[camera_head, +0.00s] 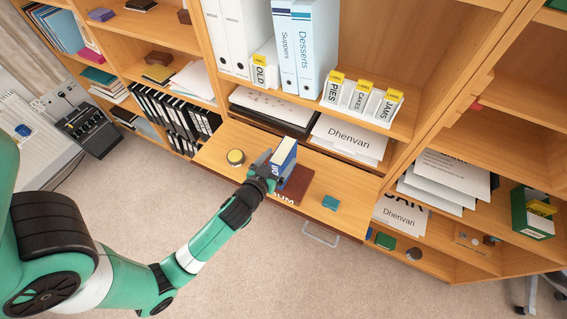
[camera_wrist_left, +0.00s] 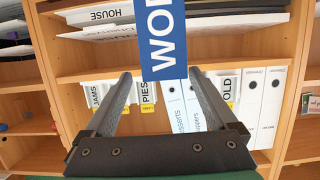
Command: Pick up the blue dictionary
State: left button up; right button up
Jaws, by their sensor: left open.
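The blue dictionary (camera_head: 284,154) stands upright on the pulled-out wooden shelf, its white page edges showing on top. My left gripper (camera_head: 268,165) is at its near left side and covers part of it. In the left wrist view the blue cover (camera_wrist_left: 163,38), with large white letters, comes in from the top between the two open fingertips (camera_wrist_left: 160,74). Gaps show on both sides of it there, and I cannot tell whether either finger touches it. The right gripper is not in view.
A dark red book (camera_head: 297,184) lies right beside the dictionary. A yellow-topped round tin (camera_head: 235,157) and a small teal box (camera_head: 330,202) are on the same shelf. Binders (camera_head: 305,50) and label boxes (camera_head: 362,97) fill the shelf above. Carpet (camera_head: 270,265) lies clear in front.

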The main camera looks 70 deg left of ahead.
aim_at(282, 153)
pick_arm(q)
jog(key=x, duration=0.5)
jog(key=shift+s+a, duration=0.2)
jog(key=shift+s, duration=0.05)
grip_shut()
jog(key=shift+r, duration=0.15)
